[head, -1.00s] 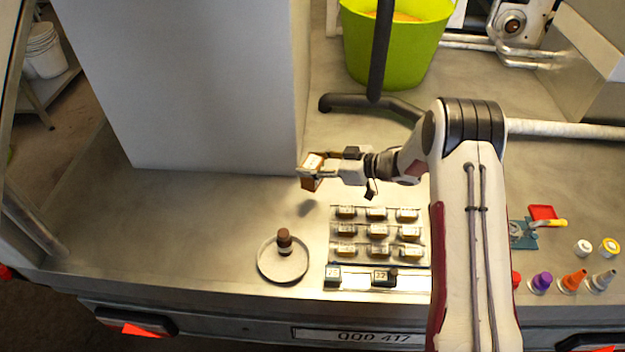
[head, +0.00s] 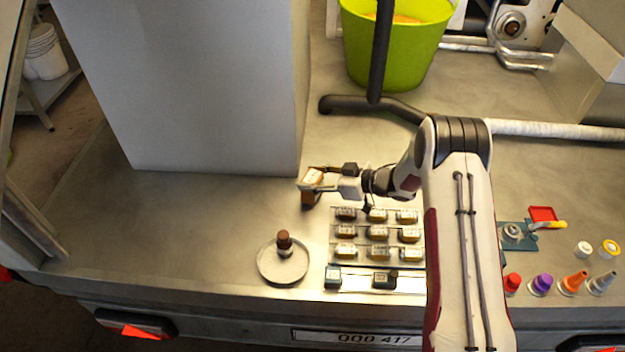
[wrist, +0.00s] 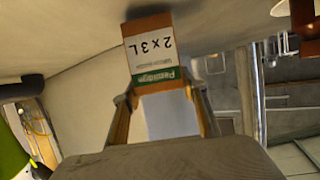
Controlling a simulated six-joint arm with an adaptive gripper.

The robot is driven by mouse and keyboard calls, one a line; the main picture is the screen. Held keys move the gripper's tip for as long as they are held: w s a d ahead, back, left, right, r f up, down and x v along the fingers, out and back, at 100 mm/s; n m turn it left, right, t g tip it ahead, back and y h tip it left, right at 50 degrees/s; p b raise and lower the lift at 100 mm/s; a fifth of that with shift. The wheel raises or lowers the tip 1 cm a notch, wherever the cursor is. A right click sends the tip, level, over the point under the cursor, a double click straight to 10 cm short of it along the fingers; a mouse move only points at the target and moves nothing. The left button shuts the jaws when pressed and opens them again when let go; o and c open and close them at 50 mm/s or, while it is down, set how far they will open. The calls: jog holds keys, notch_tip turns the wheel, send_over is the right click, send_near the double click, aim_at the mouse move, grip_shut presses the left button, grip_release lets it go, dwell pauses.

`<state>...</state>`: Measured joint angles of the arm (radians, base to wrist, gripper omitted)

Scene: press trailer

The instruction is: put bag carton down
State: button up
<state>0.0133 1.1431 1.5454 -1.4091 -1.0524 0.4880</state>
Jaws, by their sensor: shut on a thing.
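The bag carton (head: 311,179) is a small brown, white-faced box held in the head view, in front of the large pale block. In the wrist view the carton (wrist: 150,48) shows an orange end, a white face with "2 x 3 L" and a green band. My gripper (head: 318,184) is shut on it, with one finger on each side in the wrist view (wrist: 160,92). The carton is low over the metal bed; I cannot tell whether it touches. Its far end is hidden.
A rack (head: 342,263) with several small boxes stands in front of the gripper. The pale block (head: 200,90) rises behind. The bed at left (head: 170,225) is clear.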

jog(key=shift+f, duration=0.45)
jog(key=shift+f, duration=0.15)
jog(key=o, duration=1.2)
jog(key=shift+s+d+r, duration=0.15)
jog(key=shift+d+r, duration=0.2)
jog(key=shift+d, duration=0.05)
jog(key=v, duration=1.1)
